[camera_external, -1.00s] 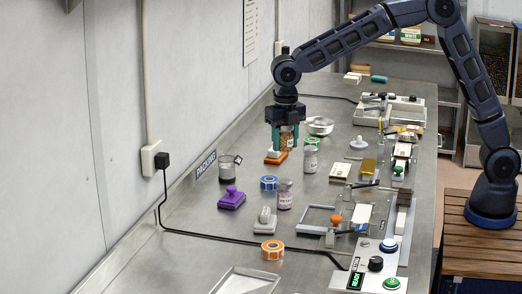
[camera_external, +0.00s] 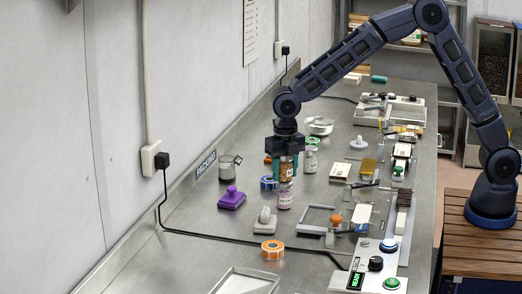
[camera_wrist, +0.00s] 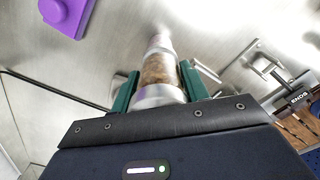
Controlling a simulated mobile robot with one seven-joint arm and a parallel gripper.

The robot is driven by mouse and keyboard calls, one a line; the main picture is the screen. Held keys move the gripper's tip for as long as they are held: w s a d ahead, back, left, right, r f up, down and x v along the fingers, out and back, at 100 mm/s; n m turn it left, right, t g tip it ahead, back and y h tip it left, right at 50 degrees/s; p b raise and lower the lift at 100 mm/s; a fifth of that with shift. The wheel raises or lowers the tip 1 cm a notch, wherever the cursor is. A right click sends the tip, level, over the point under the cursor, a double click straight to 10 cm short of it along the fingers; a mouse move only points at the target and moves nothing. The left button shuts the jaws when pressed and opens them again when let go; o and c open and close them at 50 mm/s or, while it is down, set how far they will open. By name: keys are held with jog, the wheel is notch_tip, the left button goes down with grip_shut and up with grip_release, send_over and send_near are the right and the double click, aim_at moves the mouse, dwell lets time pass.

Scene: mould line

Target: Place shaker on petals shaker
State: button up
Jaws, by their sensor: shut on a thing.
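My gripper (camera_external: 286,172) is shut on an upright shaker (camera_external: 287,167) with brown contents and a pale lid. The petals shaker (camera_external: 285,199), a clear jar with pinkish contents, stands upright on the steel bench directly below it. The held shaker's bottom is at or just above the petals shaker's lid; I cannot tell whether they touch. In the wrist view the held shaker (camera_wrist: 158,72) sits between the green fingers and mostly hides the petals shaker.
A purple stamp (camera_external: 231,198) stands to the left and a grey stamp (camera_external: 265,222) in front. A blue tape roll (camera_external: 268,183) is close beside the gripper. An orange tape roll (camera_external: 272,250) is nearer the front.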

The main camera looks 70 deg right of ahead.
jog(key=shift+f, duration=0.15)
jog(key=o, duration=1)
jog(key=shift+o, duration=0.2)
notch_tip(320, 180, up, 12)
jog(key=shift+r, duration=0.25)
